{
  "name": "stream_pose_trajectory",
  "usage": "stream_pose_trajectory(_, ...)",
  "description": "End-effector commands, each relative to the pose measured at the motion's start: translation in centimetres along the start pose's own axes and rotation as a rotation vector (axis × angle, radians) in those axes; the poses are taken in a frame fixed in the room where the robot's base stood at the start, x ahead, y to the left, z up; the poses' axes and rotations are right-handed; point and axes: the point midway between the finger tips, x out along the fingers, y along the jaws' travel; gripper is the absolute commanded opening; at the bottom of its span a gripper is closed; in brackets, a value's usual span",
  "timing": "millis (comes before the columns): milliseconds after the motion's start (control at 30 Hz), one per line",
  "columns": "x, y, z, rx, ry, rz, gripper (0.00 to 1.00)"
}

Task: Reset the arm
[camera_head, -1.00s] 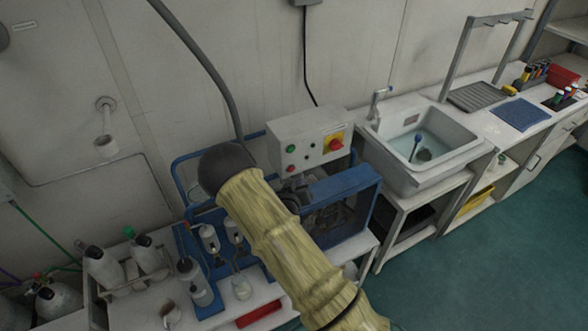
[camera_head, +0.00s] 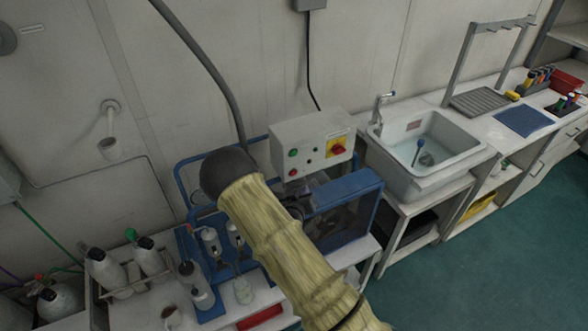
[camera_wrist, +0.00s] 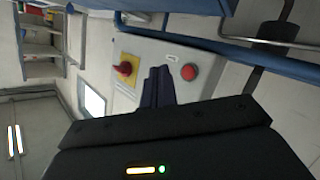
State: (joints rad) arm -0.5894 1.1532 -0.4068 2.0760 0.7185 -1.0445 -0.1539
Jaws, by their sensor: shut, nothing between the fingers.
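My arm in its yellow sleeve (camera_head: 285,250) reaches up across the middle of the head view. My gripper (camera_wrist: 158,74) shows in the wrist view, its dark fingers together and empty. In the head view the gripper is hidden behind my arm. The fingers point at a light grey control box (camera_head: 305,130), which also shows in the wrist view (camera_wrist: 150,52). In the wrist view a red knob on a yellow plate (camera_wrist: 124,68) is left of the fingers and a red button (camera_wrist: 189,72) is right of them. I cannot tell whether the fingers touch the box.
A blue-framed machine (camera_head: 345,190) stands under the box. A sink (camera_head: 425,140) is to its right. Grey cylinders (camera_head: 105,268) in a rack and small bottles (camera_head: 203,290) stand at the lower left. A hose runs down the wall. Green floor (camera_head: 490,270) is open at the right.

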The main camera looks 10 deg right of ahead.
Motion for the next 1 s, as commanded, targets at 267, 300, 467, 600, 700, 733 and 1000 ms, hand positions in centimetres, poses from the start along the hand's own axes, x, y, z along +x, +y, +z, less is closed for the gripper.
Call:
stream_pose_trajectory(267, -0.1, 0.2, -0.1, 0.012, -0.018, -0.006, 0.0)
stream_pose_trajectory(300, -0.2, 0.3, -0.1, 0.021, -0.034, -0.012, 0.0)
stream_pose_trajectory(467, -1.0, 1.3, -0.4, 0.09, -0.156, -0.065, 0.0)
stream_pose_trajectory(600, -2.9, 2.3, -0.9, 0.162, -0.296, -0.145, 0.0)
stream_pose_trajectory(700, -4.7, 3.0, -1.5, 0.199, -0.385, -0.208, 0.0)
stream_pose_trajectory(733, -5.3, 3.2, -1.7, 0.209, -0.41, -0.226, 0.0)
stream_pose_trajectory(1000, -11.7, 6.3, -3.1, 0.255, -0.61, -0.384, 0.0)
